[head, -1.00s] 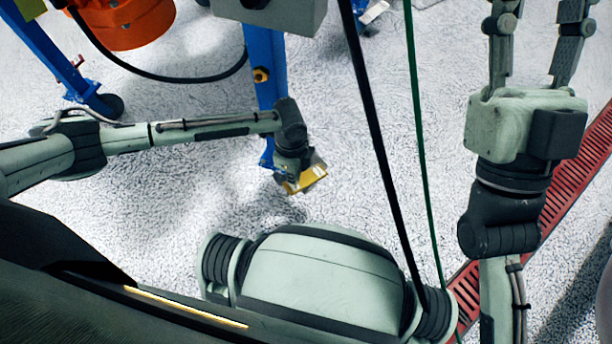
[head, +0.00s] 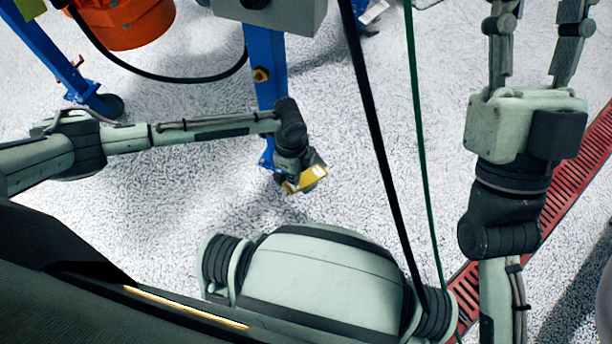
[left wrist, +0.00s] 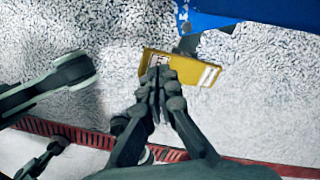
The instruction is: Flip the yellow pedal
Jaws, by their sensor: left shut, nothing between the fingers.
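The yellow pedal (head: 314,177) is low on the blue leg (head: 266,75) of the machine, close to the floor. In the left wrist view the pedal (left wrist: 185,66) lies across the top middle, joined by a dark bracket to the blue part. My left gripper (left wrist: 158,84) is shut and empty, with its fingertips overlapping the pedal's near edge; whether they touch it I cannot tell. In the head view my left wrist hides part of the pedal and the fingertips. My right gripper (head: 535,25) is open and empty at the upper right, well away from the pedal.
A grey box (head: 270,14) sits atop the blue leg. Another blue leg (head: 62,60) and an orange part (head: 125,22) stand upper left. Black and green cables hang right of the pedal. A red floor grate (head: 570,180) runs at right. The speckled floor around the pedal is clear.

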